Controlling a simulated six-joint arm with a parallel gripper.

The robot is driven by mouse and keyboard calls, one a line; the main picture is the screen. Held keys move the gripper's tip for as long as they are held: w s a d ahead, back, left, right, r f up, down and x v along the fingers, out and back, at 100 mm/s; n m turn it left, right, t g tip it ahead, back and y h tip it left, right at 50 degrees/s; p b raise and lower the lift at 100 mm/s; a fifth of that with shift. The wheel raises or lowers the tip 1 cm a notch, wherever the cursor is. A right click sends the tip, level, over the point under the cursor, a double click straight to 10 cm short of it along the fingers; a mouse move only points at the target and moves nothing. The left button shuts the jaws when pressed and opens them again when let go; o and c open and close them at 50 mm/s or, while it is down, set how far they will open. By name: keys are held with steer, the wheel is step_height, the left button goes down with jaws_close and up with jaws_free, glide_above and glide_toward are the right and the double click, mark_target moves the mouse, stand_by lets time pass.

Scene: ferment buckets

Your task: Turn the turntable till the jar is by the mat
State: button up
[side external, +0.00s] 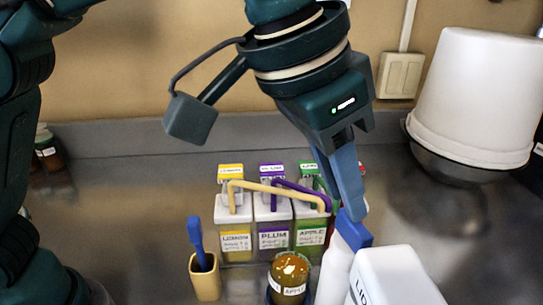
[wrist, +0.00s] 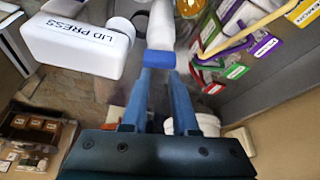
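My gripper (side external: 354,214) points down in the side view, its tips at a dark blue block (side external: 355,229) at the upper end of a white bottle-like body (side external: 335,270). In the wrist view the two fingers (wrist: 161,82) stand apart, with the blue block (wrist: 160,62) at their tips. I cannot tell whether they grip it. An amber jar with an apple label (side external: 289,276) stands left of the white body. A dark blue edge shows around the jar's foot; I cannot tell if it belongs to the turntable. I cannot make out the mat.
Lemon (side external: 235,228), plum (side external: 272,229) and apple (side external: 309,229) containers stand behind the jar. A yellow cup (side external: 204,279) holds a blue-handled tool. A white "LID PRESS" container (wrist: 80,45) is close to my gripper. A white bucket (side external: 475,90) is at back right.

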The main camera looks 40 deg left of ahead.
steer(key=shift+w+a, duration=0.15)
jaws_close()
steer(key=s+f+m+t+h, duration=0.15)
steer(key=s+f+m, duration=0.25)
steer(key=f+m, duration=0.55)
steer(key=s+f+m+h, duration=0.3)
steer(key=s+f+m, duration=0.3)
steer(key=m, duration=0.7)
steer(key=shift+w+a+x, duration=0.15)
steer(key=shift+a+x, duration=0.05)
steer(key=shift+x, duration=1.35)
steer(key=shift+w+a+x, duration=0.15)
steer(key=shift+a+x, duration=0.05)
steer(key=shift+x, duration=1.35)
steer(key=shift+w+a+x, duration=0.1)
steer(key=shift+a+x, duration=0.05)
steer(key=shift+x, duration=1.4)
